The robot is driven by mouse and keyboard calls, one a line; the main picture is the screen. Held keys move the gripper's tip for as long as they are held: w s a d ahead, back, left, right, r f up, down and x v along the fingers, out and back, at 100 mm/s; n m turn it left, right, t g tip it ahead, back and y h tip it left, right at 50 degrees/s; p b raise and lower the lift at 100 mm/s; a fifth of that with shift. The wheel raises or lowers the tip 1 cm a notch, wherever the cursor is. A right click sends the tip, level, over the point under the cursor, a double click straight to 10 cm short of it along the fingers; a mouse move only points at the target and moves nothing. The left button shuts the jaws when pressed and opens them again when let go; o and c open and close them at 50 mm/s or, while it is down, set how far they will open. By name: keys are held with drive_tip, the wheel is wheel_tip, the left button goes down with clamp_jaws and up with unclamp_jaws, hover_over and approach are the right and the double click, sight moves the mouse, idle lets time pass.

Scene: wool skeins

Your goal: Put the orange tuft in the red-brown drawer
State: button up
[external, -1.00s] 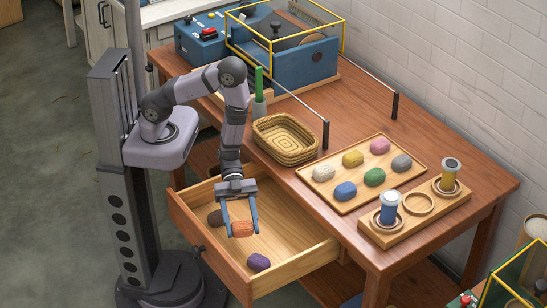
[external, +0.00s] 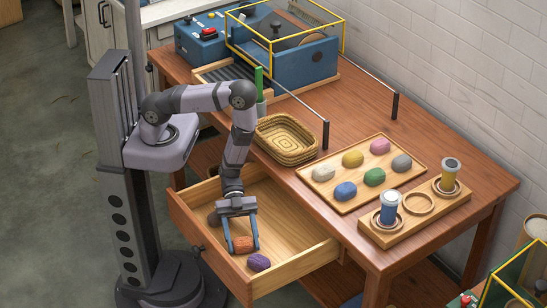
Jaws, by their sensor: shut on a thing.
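The orange tuft (external: 243,244) is between the two fingers of my gripper (external: 242,247), which is shut on it. My gripper points down inside the open red-brown drawer (external: 291,223), near the drawer's front panel. I cannot tell whether the tuft touches the drawer floor. A purple tuft (external: 259,262) lies in the drawer just below and right of the orange one.
A wooden tray (external: 342,204) with several coloured tufts lies on the table. A woven basket (external: 287,139) stands beside it, and a cup holder board (external: 414,226) is at the right. The right part of the drawer floor is clear.

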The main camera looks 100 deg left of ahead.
drive_tip(key=shift+f, duration=0.15)
drive_tip(key=o, duration=1)
drive_tip(key=shift+r, duration=0.25)
drive_tip(key=v, duration=0.5)
drive_tip(key=shift+a, duration=0.15)
wheel_tip(320, 180, up, 7)
drive_tip(key=shift+p, duration=0.45)
